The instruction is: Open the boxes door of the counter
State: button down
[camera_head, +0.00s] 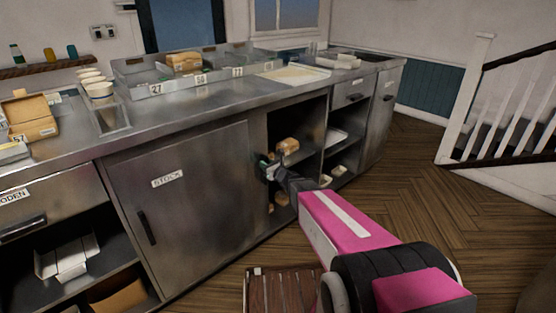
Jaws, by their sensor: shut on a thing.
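The steel counter (205,104) runs across the view. Its large closed door on the left (195,205) has a label reading STOCK and a dark vertical handle (147,228). I see no label reading boxes. Right of this door is an open compartment (308,118) with a shelf. My gripper (268,170), at the end of my pink arm, is at the left side of that opening, near the STOCK door's right edge. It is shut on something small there. The dark background and the gripper hide what exactly it holds.
Bread (288,146) sits in the open compartment. A drawer (352,92) and another door (382,115) are further right. A slatted wooden mat (283,290) lies on the floor below my arm. Floor to the right (440,205) is clear up to the stairs (505,110).

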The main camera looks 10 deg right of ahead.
aim_at(254, 164)
jog(key=shift+s+a, duration=0.65)
jog(key=shift+a, duration=0.2)
jog(key=shift+s+a, duration=0.6)
jog(key=shift+a, duration=0.25)
jog(key=c, duration=1)
grip_release()
jog(key=shift+o, duration=0.2)
